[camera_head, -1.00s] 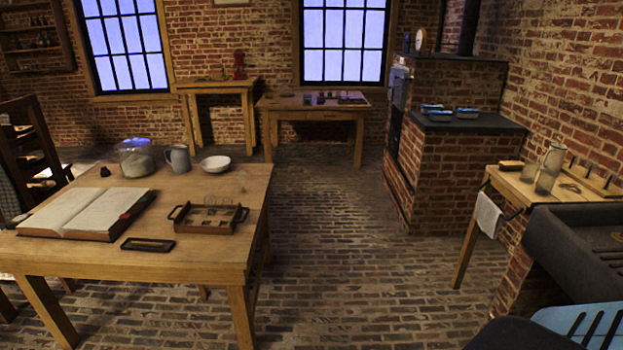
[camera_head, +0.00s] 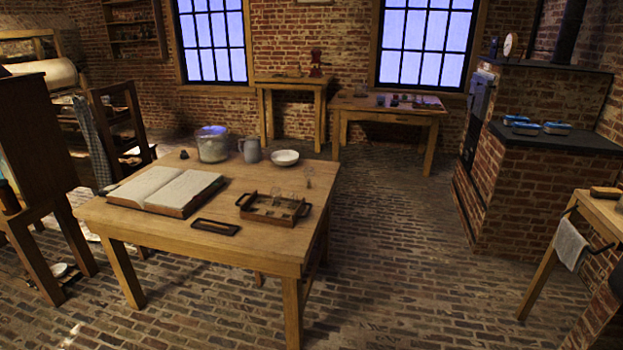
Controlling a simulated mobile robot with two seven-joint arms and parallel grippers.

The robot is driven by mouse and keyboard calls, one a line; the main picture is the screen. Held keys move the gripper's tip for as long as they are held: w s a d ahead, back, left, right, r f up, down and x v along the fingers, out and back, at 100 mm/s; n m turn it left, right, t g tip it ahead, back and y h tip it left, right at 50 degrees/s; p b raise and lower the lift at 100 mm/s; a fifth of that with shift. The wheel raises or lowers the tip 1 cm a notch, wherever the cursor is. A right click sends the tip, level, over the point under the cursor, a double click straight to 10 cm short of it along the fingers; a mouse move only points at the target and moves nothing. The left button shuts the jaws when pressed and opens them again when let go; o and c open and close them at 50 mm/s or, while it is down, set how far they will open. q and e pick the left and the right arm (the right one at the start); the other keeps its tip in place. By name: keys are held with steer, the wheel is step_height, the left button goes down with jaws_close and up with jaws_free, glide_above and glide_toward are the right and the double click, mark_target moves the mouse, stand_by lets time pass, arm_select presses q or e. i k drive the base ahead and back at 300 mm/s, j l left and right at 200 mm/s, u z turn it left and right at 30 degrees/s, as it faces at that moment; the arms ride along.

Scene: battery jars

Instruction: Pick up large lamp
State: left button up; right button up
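I cannot make out a thing that is surely the large lamp. A dark red upright object (camera_head: 316,63) stands on the small wooden table (camera_head: 290,81) by the back wall, between the windows. It is too small to tell what it is. Neither of my grippers shows in the head view.
A wooden table (camera_head: 245,245) stands in front, with an open book (camera_head: 165,188), a glass jar (camera_head: 212,144), a grey jug (camera_head: 250,150), a white bowl (camera_head: 285,157) and a handled tray (camera_head: 272,210). The brick floor (camera_head: 400,225) is clear to its right. A brick stove (camera_head: 535,195) stands at right.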

mark_target(309, 173)
steer(key=i+l+u, duration=0.1)
steer(key=u, duration=0.7)
steer(key=i+l+u, duration=0.2)
steer(key=l+u, duration=0.2)
steer(key=l, duration=0.15)
steer(key=i+l+u, duration=0.25)
steer(key=l+u, duration=0.25)
steer(key=l, duration=0.7)
steer(key=i+l, duration=0.1)
steer(key=l, duration=0.5)
steer(key=i+l, duration=0.1)
steer(key=l, duration=0.55)
steer(key=i+l, duration=0.1)
steer(key=l, duration=0.5)
steer(key=u, duration=0.05)
